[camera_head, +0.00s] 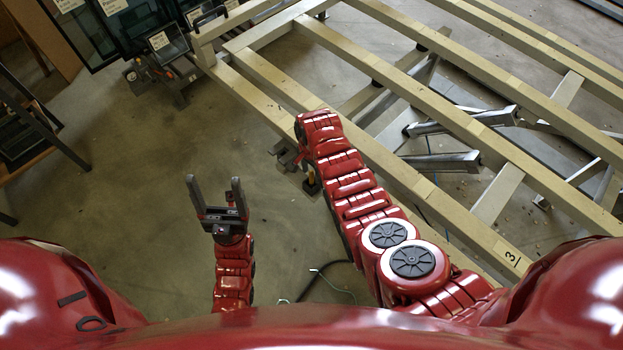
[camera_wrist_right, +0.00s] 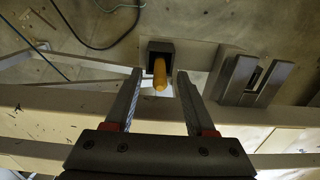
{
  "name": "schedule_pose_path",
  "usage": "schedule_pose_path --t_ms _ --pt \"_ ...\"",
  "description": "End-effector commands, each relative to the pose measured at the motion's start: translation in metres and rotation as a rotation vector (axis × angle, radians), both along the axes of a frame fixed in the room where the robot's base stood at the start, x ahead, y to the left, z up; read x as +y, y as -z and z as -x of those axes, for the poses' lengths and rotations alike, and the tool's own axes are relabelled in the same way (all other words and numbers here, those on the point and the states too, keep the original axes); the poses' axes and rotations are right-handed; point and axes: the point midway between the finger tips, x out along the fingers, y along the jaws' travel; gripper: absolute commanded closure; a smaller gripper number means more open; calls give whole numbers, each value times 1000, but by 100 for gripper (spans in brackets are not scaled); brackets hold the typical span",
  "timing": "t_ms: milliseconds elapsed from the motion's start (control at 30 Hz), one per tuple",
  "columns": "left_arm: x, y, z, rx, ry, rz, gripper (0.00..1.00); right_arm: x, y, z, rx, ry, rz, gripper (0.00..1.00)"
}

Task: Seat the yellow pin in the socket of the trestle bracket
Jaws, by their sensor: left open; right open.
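The yellow pin (camera_wrist_right: 160,76) sticks out of a dark square-mouthed block (camera_wrist_right: 154,47) in the right wrist view. A grey metal bracket with a slot (camera_wrist_right: 245,78) is to the right of it. My right gripper (camera_wrist_right: 159,84) is open, one finger on each side of the pin, with visible gaps. How deep the pin sits in the block is hidden. My left gripper (camera_head: 217,194) is open and empty above the floor, apart from the trestle.
The pale wooden trestle frame (camera_head: 390,165) with long rails fills the right of the head view. A dark clamp-like fixture (camera_head: 165,75) is at its far left end. Glass panes (camera_head: 95,30) stand at the back left. A cable (camera_head: 325,275) lies on open concrete floor.

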Motion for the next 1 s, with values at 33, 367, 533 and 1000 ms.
schedule_pose_path --t_ms 33,367,533,1000 --pt "0 0 0 0 0 0 24 0 0 0 0 0 0 45" --pt "0 0 0 0 0 0 24 0 0 0 0 0 0 100" --pt "0 0 0 0 0 0 24 0 0 0 0 0 0 100" --pt "0 0 0 0 0 0 24 0 0 0 0 0 0 100"
